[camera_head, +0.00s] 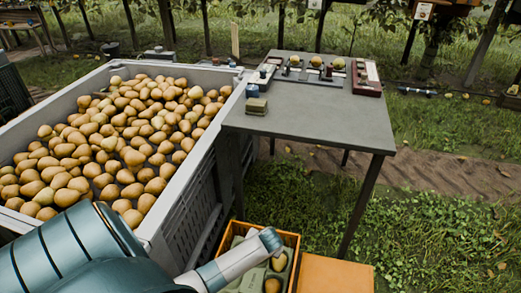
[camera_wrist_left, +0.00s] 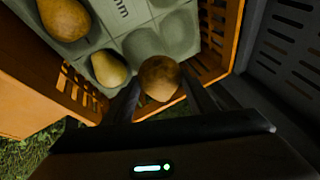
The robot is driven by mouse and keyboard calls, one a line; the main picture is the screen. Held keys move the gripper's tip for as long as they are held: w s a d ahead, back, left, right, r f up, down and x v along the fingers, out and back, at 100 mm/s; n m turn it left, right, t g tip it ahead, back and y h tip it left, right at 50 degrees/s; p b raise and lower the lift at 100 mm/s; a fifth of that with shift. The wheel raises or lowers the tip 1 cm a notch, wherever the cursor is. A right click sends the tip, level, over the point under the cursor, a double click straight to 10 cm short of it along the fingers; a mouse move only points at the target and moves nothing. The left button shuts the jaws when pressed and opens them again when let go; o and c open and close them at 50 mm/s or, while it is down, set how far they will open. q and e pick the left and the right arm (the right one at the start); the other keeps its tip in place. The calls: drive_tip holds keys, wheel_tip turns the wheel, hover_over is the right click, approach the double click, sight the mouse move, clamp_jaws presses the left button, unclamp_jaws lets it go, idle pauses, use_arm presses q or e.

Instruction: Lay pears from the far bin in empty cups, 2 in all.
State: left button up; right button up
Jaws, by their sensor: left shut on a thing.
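My left gripper (camera_wrist_left: 165,90) is shut on a brown pear (camera_wrist_left: 160,77) in the left wrist view, held over the near part of an orange crate (camera_wrist_left: 228,45). A grey cup tray (camera_wrist_left: 110,45) lies in the crate. Two pears lie in its cups: one (camera_wrist_left: 66,18) at the upper left and one (camera_wrist_left: 109,68) left of the held pear. Several cups at the top look empty. In the head view my left arm hides the gripper and part of the crate (camera_head: 292,240). The large grey bin (camera_head: 190,165) at the left is full of pears (camera_head: 120,135). My right gripper is not seen.
A grey table (camera_head: 330,110) stands right of the bin, with small boxes (camera_head: 256,106) and a tray of samples along its back. Another orange box (camera_head: 335,273) sits beside the crate. Grass to the right is open.

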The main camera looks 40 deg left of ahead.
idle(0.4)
use_arm(q)
drive_tip(key=shift+f+b, duration=0.7)
drive_tip(key=shift+f, duration=1)
drive_tip(key=shift+f+b, duration=0.9)
drive_tip(key=shift+f, duration=0.6)
idle(1.0)
drive_tip(key=o, duration=1.2)
drive_tip(key=shift+o, duration=0.2)
drive_tip(key=shift+s+d, duration=0.1)
